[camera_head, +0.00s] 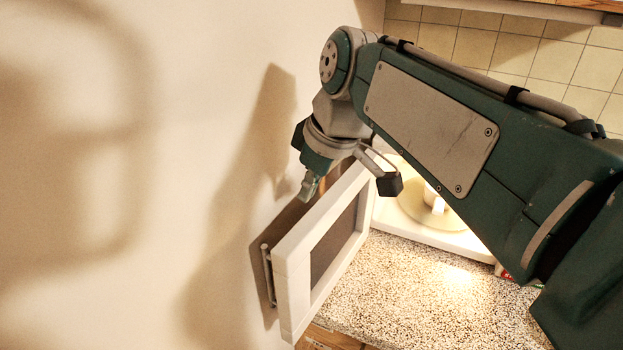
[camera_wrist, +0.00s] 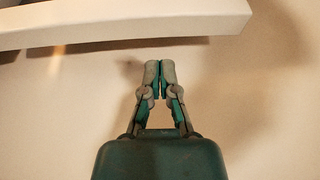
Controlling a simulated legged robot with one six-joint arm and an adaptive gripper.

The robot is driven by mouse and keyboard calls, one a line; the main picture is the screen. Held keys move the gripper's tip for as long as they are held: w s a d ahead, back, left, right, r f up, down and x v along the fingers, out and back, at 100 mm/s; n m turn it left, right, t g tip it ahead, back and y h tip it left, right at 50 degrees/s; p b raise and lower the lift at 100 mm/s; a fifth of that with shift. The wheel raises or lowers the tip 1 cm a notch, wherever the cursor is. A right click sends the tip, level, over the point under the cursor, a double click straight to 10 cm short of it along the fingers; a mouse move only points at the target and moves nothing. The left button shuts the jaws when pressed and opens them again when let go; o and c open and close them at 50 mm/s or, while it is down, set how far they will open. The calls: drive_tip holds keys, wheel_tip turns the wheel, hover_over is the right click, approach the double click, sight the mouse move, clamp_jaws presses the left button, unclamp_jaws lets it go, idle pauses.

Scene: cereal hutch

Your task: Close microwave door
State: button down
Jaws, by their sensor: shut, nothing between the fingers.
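The white microwave door (camera_head: 293,275) stands wide open, swung out toward the left wall, with its bar handle (camera_head: 267,276) on the wall side. The lit microwave (camera_head: 450,236) is behind it on the counter, partly hidden by my arm, and a round turntable plate shows inside. My gripper (camera_head: 306,190) is shut and empty, near the upper edge of the door on its wall side. In the wrist view my gripper (camera_wrist: 160,67) points toward the white door edge (camera_wrist: 190,26), with a gap seen between them.
A plain cream wall (camera_head: 130,180) is close on the left, with shadows on it. The speckled countertop (camera_head: 420,295) in front of the microwave is clear. Tiles (camera_head: 500,50) cover the back wall, and a cabinet edge shows at the top right.

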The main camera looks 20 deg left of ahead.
sight(324, 237)
drive_tip(key=x, duration=0.6)
idle(0.3)
